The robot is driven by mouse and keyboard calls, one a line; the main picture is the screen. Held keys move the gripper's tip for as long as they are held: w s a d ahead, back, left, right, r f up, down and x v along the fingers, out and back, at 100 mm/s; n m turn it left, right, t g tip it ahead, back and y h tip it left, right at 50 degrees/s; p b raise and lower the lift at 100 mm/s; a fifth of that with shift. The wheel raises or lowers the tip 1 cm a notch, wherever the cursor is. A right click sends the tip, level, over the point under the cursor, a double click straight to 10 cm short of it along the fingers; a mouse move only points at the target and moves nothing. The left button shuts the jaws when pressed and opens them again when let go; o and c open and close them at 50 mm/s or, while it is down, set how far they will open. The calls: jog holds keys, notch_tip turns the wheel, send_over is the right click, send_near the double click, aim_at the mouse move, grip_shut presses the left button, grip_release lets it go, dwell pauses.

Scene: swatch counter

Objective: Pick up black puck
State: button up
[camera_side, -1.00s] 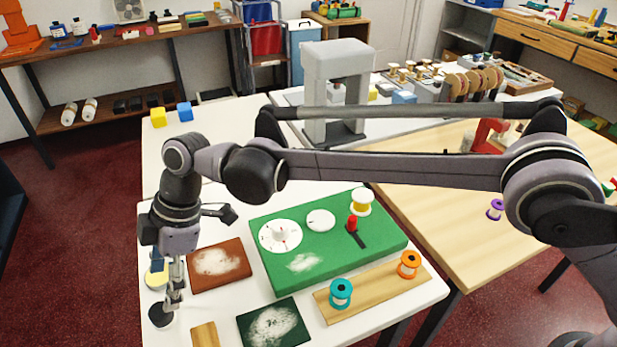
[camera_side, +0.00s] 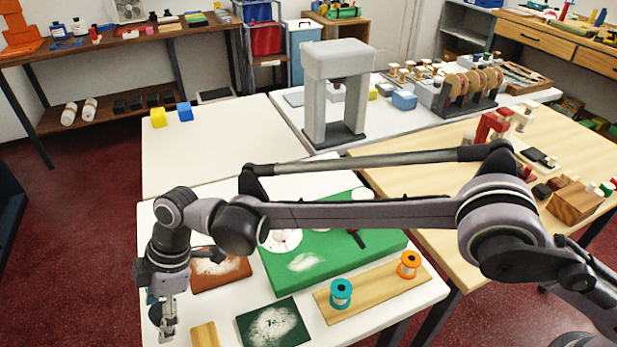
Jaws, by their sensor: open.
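The black puck (camera_side: 155,314) is at the front left of the white table, near its left edge. My gripper (camera_side: 167,334) points down right at it, and its fingers cover the puck's right part. The gripper is open. I cannot tell whether the fingers touch the puck or stand around it.
A brown swatch (camera_side: 222,275), a dark green swatch (camera_side: 273,325) and a wooden block (camera_side: 205,335) lie right of my gripper. A green board (camera_side: 320,262) and a wooden strip with teal (camera_side: 341,293) and orange (camera_side: 409,264) spools lie beyond. The back of the white table (camera_side: 215,155) is mostly clear.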

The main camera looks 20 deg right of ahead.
jog(key=c, duration=1.1)
jog(key=shift+c, duration=0.2)
